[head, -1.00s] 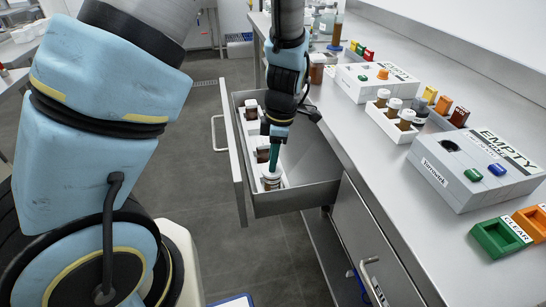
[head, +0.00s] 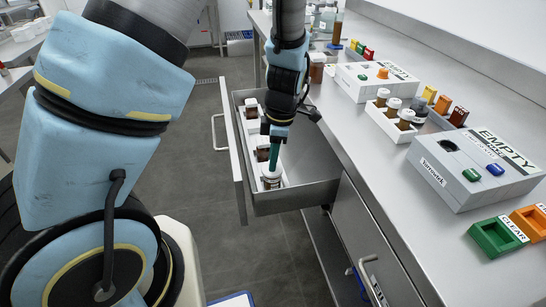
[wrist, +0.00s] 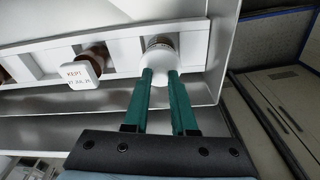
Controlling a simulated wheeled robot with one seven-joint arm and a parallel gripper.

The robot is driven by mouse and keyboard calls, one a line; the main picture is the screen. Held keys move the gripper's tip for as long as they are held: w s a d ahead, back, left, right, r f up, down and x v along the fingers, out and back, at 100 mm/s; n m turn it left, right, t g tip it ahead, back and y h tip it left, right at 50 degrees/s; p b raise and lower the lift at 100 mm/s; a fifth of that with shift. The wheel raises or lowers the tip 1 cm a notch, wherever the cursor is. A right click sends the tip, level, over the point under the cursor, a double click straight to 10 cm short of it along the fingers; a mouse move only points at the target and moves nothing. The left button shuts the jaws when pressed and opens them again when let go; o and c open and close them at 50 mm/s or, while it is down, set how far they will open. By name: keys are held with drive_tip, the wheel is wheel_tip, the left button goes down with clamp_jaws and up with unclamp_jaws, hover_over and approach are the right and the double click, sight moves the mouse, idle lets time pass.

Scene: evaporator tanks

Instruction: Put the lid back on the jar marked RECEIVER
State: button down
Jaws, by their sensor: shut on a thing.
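My gripper (head: 273,168) reaches down into the open drawer (head: 315,185). Its teal fingers are shut on a white cap-like piece (wrist: 158,60) at the near end of the white rack (wrist: 115,60). The piece has a ribbed band and sits at the rack's end slot; I cannot tell whether glass is beneath it. Beside it in the rack is a brown jar with a white tag reading KEPT (wrist: 80,73). The word RECEIVER is not readable on any jar in these views.
The steel bench (head: 400,215) runs along the right. On it stand a white rack of brown jars (head: 393,115), a grey box labelled EMPTY (head: 450,185), a second such box (head: 350,85), and a green CLEAR tray (head: 490,242). The drawer walls are close around my gripper.

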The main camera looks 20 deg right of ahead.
drive_tip(key=c, duration=0.6)
unclamp_jaws()
drive_tip(key=shift+c, duration=0.2)
drive_tip(key=shift+o, duration=0.3)
drive_tip(key=o, duration=0.4)
drive_tip(key=shift+r+p, duration=3.55)
drive_tip(key=shift+p, duration=0.05)
